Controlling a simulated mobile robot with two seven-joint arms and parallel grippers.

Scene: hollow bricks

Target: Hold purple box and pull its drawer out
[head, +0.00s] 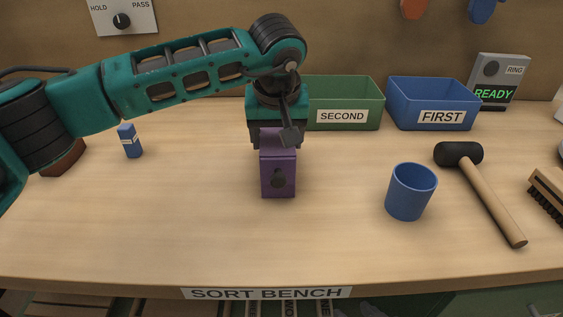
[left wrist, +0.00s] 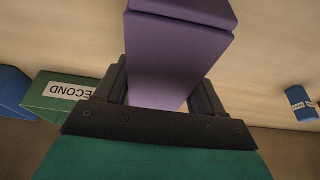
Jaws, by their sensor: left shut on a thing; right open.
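My left gripper (head: 277,133) reaches down onto the back part of the box from above. In the left wrist view the purple box (left wrist: 178,50) sits between the two dark fingers of my left gripper (left wrist: 163,88), which are shut on it. My right gripper is not in view.
A green bin (head: 345,92) marked SECOND and a blue bin (head: 432,92) marked FIRST stand behind. A blue cup (head: 411,192), a mallet (head: 490,200) and a brush (head: 548,190) are at the right. The front bench is clear.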

